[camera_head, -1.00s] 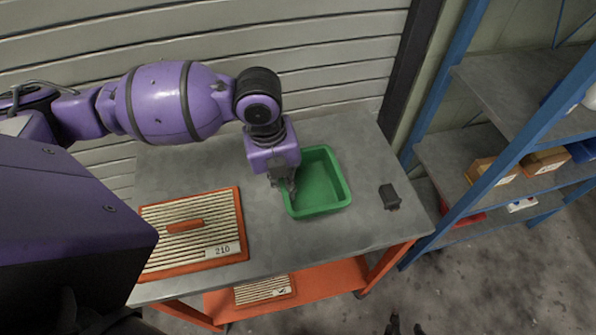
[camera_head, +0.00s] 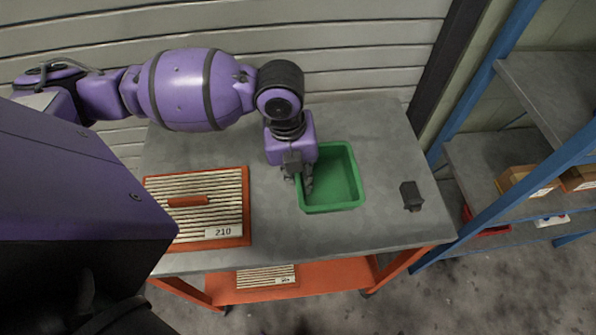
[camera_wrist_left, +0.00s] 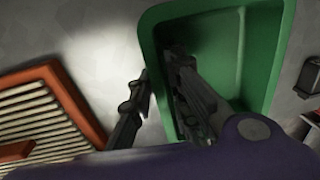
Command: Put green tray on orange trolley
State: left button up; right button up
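A green tray (camera_head: 340,206) sits on the right half of the grey tabletop of the orange trolley (camera_head: 315,283). It also shows in the left wrist view (camera_wrist_left: 268,50). My left gripper (camera_head: 299,182) is at the tray's left wall, pointing down. In the left wrist view, the gripper's (camera_wrist_left: 158,85) one finger is outside the wall and the other is inside. The fingers look open, with the wall between them. Whether either finger touches the wall is unclear. My right gripper is not in view.
An orange-framed slatted panel labelled 210 (camera_head: 205,215) lies on the tabletop to the left. A small black object (camera_head: 411,195) stands right of the tray. Another slatted panel (camera_head: 266,275) lies on the lower shelf. Blue-framed shelving (camera_head: 480,210) stands at right; a slatted wall (camera_head: 350,60) is behind.

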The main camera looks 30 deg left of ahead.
pick_arm(q)
jog(key=shift+o, duration=0.7)
jog(key=shift+s, duration=0.1)
notch_tip(320, 180, up, 12)
jog(key=p, duration=0.1)
jog(key=shift+s+a+r, duration=0.15)
jog(key=shift+s+a, duration=0.2)
jog(key=shift+a, duration=0.1)
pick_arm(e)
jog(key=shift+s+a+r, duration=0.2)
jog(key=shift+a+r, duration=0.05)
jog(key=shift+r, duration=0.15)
